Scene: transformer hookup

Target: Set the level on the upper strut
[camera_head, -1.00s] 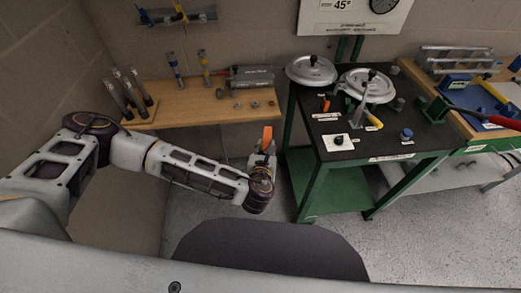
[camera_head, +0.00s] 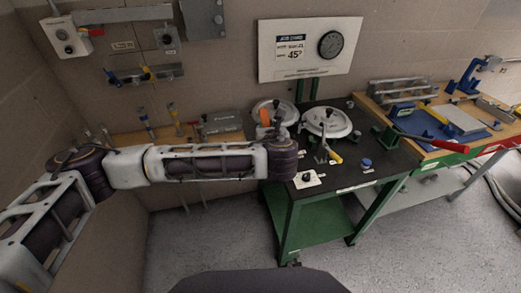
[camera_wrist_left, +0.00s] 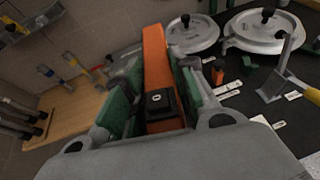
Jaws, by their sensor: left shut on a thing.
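My left gripper (camera_head: 270,130) is shut on an orange bar, which I take to be the level (camera_head: 265,115). In the left wrist view the level (camera_wrist_left: 156,62) lies between the green finger pads, with a black square part on it. The gripper is in front of the bench and black table, apart from the wall. Two grey struts are on the wall at the upper left. The upper strut (camera_head: 122,15) looks bare along its length. The lower strut (camera_head: 165,72) carries blue and yellow parts. My right gripper is not in view.
A switch box (camera_head: 65,38) and a grey panel (camera_head: 203,18) flank the upper strut. The wooden bench (camera_head: 130,145) holds upright tools and a grey box (camera_head: 222,123). The black table (camera_head: 365,160) holds round silver lids (camera_head: 327,121). A job card board (camera_head: 306,48) hangs behind.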

